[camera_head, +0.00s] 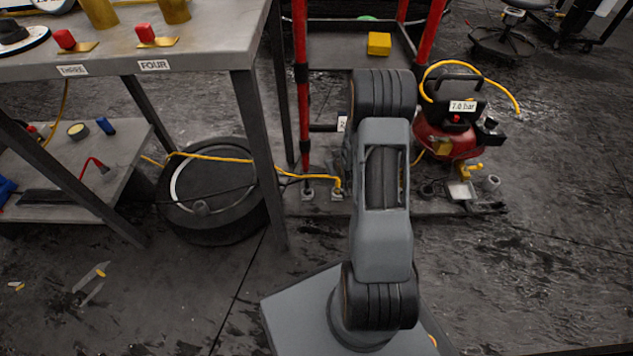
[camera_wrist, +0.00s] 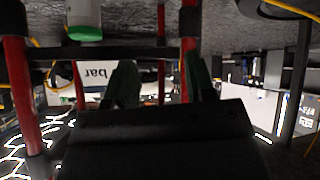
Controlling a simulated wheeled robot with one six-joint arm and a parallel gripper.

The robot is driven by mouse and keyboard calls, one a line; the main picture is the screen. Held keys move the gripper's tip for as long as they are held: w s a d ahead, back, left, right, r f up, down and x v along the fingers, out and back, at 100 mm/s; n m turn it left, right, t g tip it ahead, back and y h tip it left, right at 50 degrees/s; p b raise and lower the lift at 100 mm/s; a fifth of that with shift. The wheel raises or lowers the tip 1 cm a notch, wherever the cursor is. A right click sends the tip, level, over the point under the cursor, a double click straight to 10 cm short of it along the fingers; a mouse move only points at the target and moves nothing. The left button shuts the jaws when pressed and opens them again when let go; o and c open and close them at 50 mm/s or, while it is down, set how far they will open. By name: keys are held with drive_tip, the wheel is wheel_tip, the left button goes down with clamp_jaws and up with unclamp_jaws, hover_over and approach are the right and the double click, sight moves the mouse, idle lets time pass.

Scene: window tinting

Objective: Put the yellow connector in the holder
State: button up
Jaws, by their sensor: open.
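I cannot tell for certain which part is the yellow connector. A yellow hose end (camera_head: 338,184) comes down to a small grey fitting at the foot of the red rack. A yellow fitting (camera_head: 470,168) also shows beside the red compressor, above a small pale tray. I cannot tell which thing is the holder. My gripper (camera_wrist: 160,62) shows in the wrist view with its two dark fingers apart and nothing seen between them. In the head view my own arm hides it.
A red-posted rack (camera_head: 301,85) bears a yellow block (camera_head: 379,43). The red compressor (camera_head: 450,137) stands right of my arm, with a yellow hose. A grey table (camera_head: 205,52) and a tyre (camera_head: 212,200) are on the left. The floor at right is mostly clear.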

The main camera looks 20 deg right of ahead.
drive_tip(key=s+a+r+g, duration=0.25)
drive_tip(key=a+r, duration=0.25)
drive_tip(key=r, duration=0.3)
drive_tip(key=s+a+r+g, duration=0.1)
drive_tip(key=s+a+r, duration=0.35)
drive_tip(key=r, duration=0.35)
drive_tip(key=s+a+r+g+y, duration=0.1)
drive_tip(key=s+a+r, duration=0.3)
drive_tip(key=s, duration=0.3)
drive_tip(key=s+a+r+g+y, duration=0.1)
drive_tip(key=s+a+r+g, duration=0.1)
drive_tip(key=s, duration=0.5)
drive_tip(key=shift+a+r, duration=0.85)
drive_tip(key=shift+a, duration=0.35)
drive_tip(key=shift+w, duration=0.1)
drive_tip(key=w+p+v, duration=0.3)
drive_tip(key=p+v, duration=0.9)
drive_tip(key=v, duration=0.1)
drive_tip(key=w+r+p+v, duration=0.1)
drive_tip(key=w+p+v, duration=0.2)
drive_tip(key=p+v, duration=0.9)
drive_tip(key=w+r+p+v, duration=0.1)
drive_tip(key=w+p+v, duration=0.2)
drive_tip(key=p+v, duration=1)
drive_tip(key=shift+s+a+r+n+t+p, duration=0.25)
drive_tip(key=shift+a+r+n+t+p, duration=0.1)
drive_tip(key=shift+a+n+t+p, duration=0.1)
